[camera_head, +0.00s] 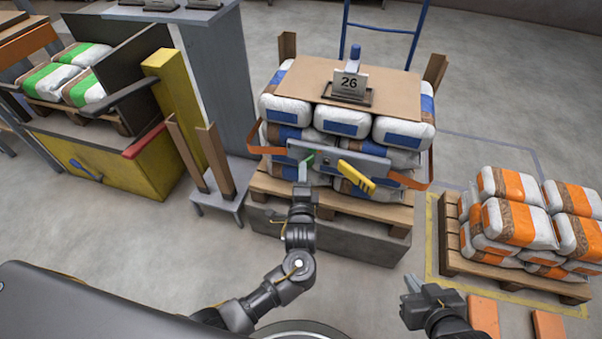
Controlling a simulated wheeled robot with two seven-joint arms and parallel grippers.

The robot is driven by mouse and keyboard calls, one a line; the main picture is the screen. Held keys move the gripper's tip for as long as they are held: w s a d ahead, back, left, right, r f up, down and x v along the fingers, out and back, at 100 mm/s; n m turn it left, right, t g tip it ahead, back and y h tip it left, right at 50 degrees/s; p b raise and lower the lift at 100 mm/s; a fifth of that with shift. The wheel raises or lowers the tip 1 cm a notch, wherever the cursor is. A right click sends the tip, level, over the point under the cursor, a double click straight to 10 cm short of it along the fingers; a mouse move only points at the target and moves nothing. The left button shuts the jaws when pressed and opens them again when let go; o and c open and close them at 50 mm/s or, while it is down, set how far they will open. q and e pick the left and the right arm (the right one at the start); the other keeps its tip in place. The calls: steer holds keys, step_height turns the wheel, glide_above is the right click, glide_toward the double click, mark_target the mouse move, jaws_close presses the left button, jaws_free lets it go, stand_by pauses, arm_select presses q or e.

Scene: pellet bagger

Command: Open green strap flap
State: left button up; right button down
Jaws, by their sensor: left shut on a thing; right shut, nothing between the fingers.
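A grey metal strap bar (340,155) runs across the front of a pallet stack of blue-and-white bags (341,119), with an orange strap (267,150) at each end. A small green flap (309,161) sits near the bar's left end. My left gripper (304,170) is at this green flap, shut on it; the fingers hide part of it. A yellow striped handle (356,176) hangs tilted from the bar, right of the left gripper. My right gripper (413,288) is shut and empty, low at the right, well apart from the bar.
A cardboard sheet (306,75) with a "26" sign (349,85) tops the stack. A pallet of orange-and-white bags (510,222) stands at right. A small stand with brown posts (217,165) and a yellow machine (120,160) are at left.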

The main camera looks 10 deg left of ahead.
arm_select(q)
steer(key=shift+d, duration=0.1)
arm_select(e)
steer(key=shift+s+d+f, duration=0.15)
steer(key=shift+f, duration=0.05)
arm_select(q)
steer(key=o, duration=1)
steer(key=s, duration=0.3)
steer(key=s+d+p, duration=0.1)
steer(key=s, duration=0.3)
steer(key=s+d+p, duration=0.1)
steer(key=s, duration=0.2)
steer(key=shift+s+d, duration=0.1)
steer(key=shift+s, duration=0.2)
arm_select(e)
steer(key=s+d+f+m+g+h, duration=0.1)
steer(key=s+d+f+g+h, duration=0.1)
steer(key=s+d+g, duration=0.3)
steer(key=shift+s+d+f+m+g, duration=0.15)
steer(key=shift+s+f+m+g, duration=0.15)
steer(key=shift+s+f, duration=0.75)
steer(key=shift+s+r, duration=0.15)
steer(key=shift+r, duration=0.1)
